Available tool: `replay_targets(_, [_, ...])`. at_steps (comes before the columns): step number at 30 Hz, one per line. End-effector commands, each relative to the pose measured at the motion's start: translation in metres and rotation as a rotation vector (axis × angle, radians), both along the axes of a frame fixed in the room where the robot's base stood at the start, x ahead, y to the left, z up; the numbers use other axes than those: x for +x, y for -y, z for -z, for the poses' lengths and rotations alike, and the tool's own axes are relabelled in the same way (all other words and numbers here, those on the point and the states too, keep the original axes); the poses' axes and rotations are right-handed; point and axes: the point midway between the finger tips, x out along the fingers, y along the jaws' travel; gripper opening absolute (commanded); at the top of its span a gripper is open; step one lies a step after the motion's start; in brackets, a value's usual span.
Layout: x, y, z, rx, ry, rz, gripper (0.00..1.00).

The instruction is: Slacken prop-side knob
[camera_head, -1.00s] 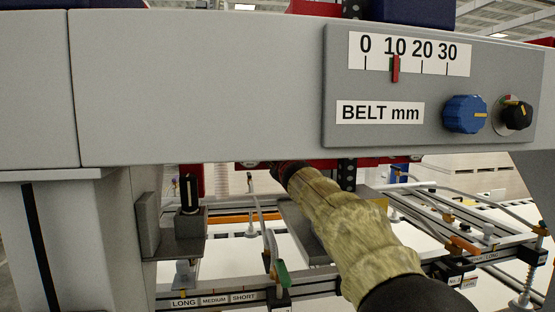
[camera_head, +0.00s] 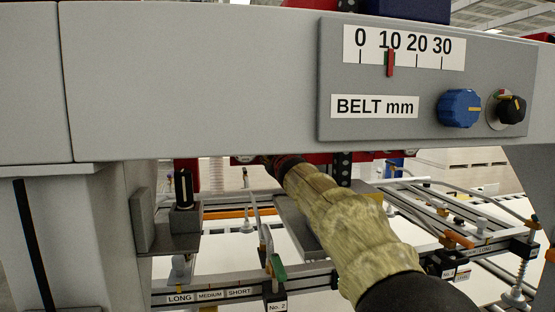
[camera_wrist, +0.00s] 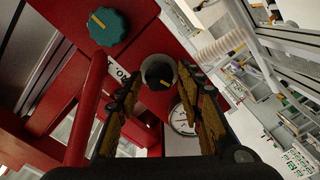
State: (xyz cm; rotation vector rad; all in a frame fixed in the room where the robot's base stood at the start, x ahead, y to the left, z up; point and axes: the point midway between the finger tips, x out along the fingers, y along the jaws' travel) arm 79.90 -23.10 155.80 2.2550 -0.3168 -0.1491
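In the wrist view a black knob (camera_wrist: 159,72) with a yellow line sits in a round grey collar on a red plate. My gripper (camera_wrist: 160,80) is open, with its two worn yellow-black fingers on either side of this knob's line of view. I cannot tell whether they touch it. A teal knob (camera_wrist: 109,27) with a yellow mark is up and left of it. In the head view my gripper's end is hidden below the grey beam (camera_head: 200,80). A black upright knob (camera_head: 183,187) stands on a block at the left. No label shows which knob is prop-side.
A red bar (camera_wrist: 88,110) runs close to my left finger. A round gauge (camera_wrist: 183,118) lies beside the right finger. In the head view a panel carries a blue knob (camera_head: 459,108), a small black knob (camera_head: 511,109) and a belt scale (camera_head: 403,48) with its pointer near 10.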

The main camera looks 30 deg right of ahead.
Motion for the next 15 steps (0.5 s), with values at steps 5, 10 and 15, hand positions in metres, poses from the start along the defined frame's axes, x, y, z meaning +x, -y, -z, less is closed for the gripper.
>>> replay_targets(5, [-0.018, -0.005, -0.001, -0.001, 0.002, 0.001, 0.37])
replay_targets(10, [-0.037, -0.011, -0.001, -0.001, 0.002, 0.001, 0.37])
replay_targets(15, [-0.06, -0.017, -0.002, -0.001, 0.003, 0.0, 0.37])
